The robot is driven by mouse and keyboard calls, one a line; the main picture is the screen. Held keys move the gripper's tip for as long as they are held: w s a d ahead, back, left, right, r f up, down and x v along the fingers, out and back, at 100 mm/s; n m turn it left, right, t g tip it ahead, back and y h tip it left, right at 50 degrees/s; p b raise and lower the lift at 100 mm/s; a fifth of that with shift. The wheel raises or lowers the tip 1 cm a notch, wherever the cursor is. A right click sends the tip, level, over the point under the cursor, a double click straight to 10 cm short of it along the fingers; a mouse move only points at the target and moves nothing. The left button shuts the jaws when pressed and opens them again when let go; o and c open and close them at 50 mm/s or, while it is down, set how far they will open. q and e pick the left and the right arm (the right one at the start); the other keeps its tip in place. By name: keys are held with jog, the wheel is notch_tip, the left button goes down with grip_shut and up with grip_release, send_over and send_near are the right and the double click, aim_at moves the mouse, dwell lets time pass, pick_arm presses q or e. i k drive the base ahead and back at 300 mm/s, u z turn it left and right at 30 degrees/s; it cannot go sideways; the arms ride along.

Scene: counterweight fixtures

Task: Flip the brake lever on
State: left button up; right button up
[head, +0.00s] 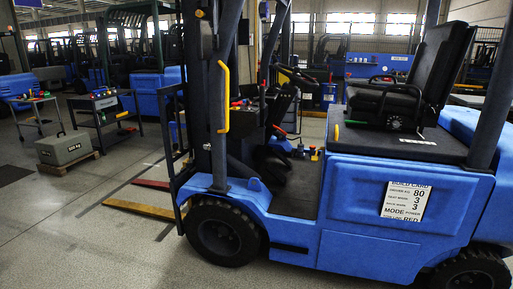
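A blue forklift (360,225) stands side-on and fills the middle and right of the head view. Its black seat (395,100) is at the right, and its steering column (287,100) rises left of the seat. Small coloured controls (313,154) show low in front of the seat. Small red and yellow parts also show near the steering column. I cannot tell which of these is the brake lever, or how it is set. Neither of my grippers is in view.
A sign (405,202) is on the forklift's side. Its forks (143,209) point left, low over the floor. A counterweight (62,148) sits on a pallet at left, near a tool cart (107,103). Grey floor (100,250) at front left is free. More forklifts stand behind.

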aim_at(262, 89)
jog(key=u, duration=0.25)
jog(key=i, duration=1.25)
jog(key=u, duration=0.35)
jog(key=i, duration=1.45)
jog(key=z, duration=0.7)
